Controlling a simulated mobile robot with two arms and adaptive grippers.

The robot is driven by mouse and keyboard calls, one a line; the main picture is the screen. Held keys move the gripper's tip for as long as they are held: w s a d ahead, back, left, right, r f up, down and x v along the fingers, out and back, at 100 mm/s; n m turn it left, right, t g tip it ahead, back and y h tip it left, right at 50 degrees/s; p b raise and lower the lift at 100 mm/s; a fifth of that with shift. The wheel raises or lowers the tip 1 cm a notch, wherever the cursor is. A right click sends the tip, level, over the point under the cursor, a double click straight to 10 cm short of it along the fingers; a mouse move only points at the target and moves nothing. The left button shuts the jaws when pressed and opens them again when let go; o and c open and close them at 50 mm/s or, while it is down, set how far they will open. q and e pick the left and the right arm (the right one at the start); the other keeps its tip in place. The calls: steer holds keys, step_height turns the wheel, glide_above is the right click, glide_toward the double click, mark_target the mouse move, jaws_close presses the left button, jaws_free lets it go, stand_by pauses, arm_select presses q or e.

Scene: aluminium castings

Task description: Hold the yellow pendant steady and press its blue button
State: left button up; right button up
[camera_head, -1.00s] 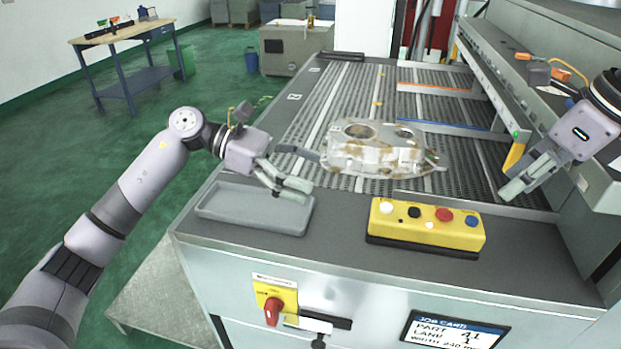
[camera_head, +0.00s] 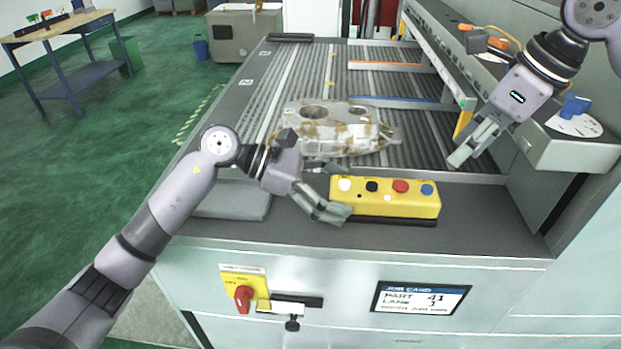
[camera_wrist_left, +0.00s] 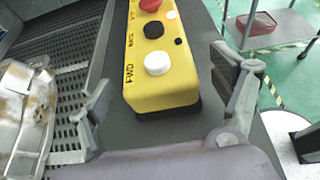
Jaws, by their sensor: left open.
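The yellow pendant (camera_head: 386,202) lies on the dark front ledge of the machine. It has white, black, red and blue buttons in a row; the blue button (camera_head: 427,189) is at its right end. My left gripper (camera_head: 340,190) is open at the pendant's left end. In the left wrist view the pendant's white-button end (camera_wrist_left: 160,92) lies between the spread fingers (camera_wrist_left: 165,120), with gaps at both sides; the blue button is out of that view. My right gripper (camera_head: 472,152) is above the conveyor, behind and right of the pendant; its fingers look close together, and their opening is unclear.
An aluminium casting (camera_head: 335,128) lies on the slatted conveyor behind the pendant. A grey tray (camera_head: 232,206) is partly hidden behind my left arm. A red-handled switch (camera_head: 243,297) and a job card screen (camera_head: 420,298) are on the front panel.

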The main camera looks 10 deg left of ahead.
mark_target(356, 198)
arm_select(q)
steer(key=shift+x, duration=1.8)
steer(key=shift+c, duration=0.4)
steer(key=c, duration=1.6)
arm_select(e)
jaws_close()
